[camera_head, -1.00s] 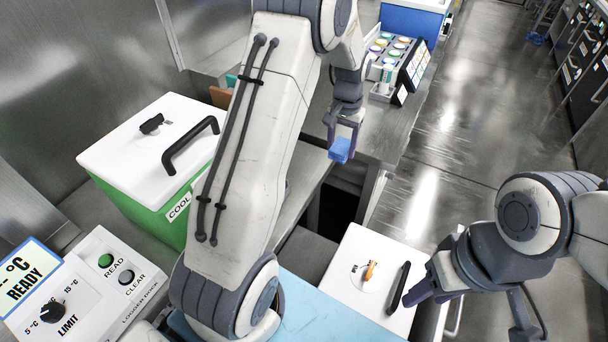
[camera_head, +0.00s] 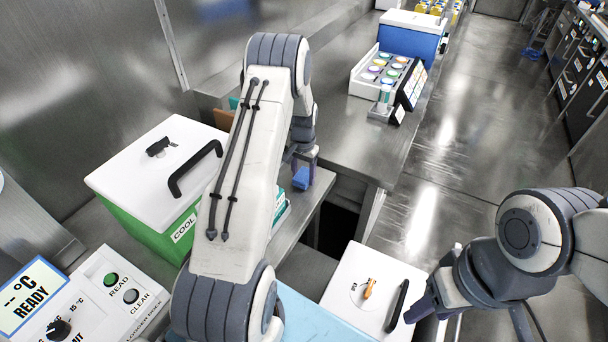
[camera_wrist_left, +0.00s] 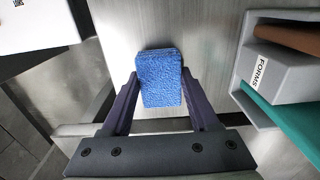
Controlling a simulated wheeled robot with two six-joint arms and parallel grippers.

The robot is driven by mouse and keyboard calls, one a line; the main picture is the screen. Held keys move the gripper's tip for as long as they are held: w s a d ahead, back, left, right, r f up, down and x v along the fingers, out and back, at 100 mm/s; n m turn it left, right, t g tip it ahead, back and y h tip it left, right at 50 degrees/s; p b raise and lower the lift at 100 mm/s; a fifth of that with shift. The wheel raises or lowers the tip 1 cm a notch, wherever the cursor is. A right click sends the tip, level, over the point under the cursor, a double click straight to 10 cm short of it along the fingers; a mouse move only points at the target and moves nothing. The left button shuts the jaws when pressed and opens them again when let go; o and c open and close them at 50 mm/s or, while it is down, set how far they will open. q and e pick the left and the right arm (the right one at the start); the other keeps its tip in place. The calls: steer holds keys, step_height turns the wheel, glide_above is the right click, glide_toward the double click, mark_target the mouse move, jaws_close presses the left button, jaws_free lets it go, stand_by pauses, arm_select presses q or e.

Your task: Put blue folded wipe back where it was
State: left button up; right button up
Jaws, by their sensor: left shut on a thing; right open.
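The blue folded wipe (camera_wrist_left: 158,78) is a small, rough-textured blue block between the fingers of my left gripper (camera_wrist_left: 160,100) in the left wrist view. In the head view the wipe (camera_head: 300,178) shows below my left gripper (camera_head: 303,162), over the steel bench beside my left arm. My left gripper is shut on it. I cannot tell whether the wipe touches the bench. My right gripper (camera_head: 422,308) is open and empty at the right, beside the white lid with a black handle.
A green cooler box (camera_head: 150,228) with a white lid stands left. A grey holder labelled FORMS (camera_wrist_left: 275,75) is right of the wipe in the wrist view. A rack of coloured caps (camera_head: 388,68) stands on the back bench. A dark gap (camera_head: 338,215) lies right of the left gripper.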

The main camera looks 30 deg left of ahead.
arm_select(q)
steer(key=shift+f, duration=0.35)
steer(key=shift+f, duration=0.2)
steer(key=o, duration=1.3)
